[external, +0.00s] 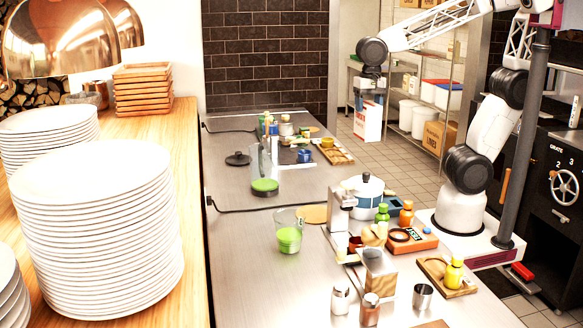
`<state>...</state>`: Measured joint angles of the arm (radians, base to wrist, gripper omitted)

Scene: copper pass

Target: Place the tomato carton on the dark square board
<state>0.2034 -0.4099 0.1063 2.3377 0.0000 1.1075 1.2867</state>
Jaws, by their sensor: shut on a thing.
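My gripper (370,92) hangs below the wrist at the upper middle right of the external view, well above the steel counter. It appears shut on a white carton with red marks (369,122), which looks like the tomato carton and hangs upright. The fingers are small and dark, so their exact hold is hard to see. I cannot pick out the dark square board with certainty. A dark flat piece (393,201) lies behind the sauce bottles, partly hidden, and a dark tray-like surface (288,158) lies farther back under small items.
Plate stacks (95,235) stand left. The counter's front left is clear.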

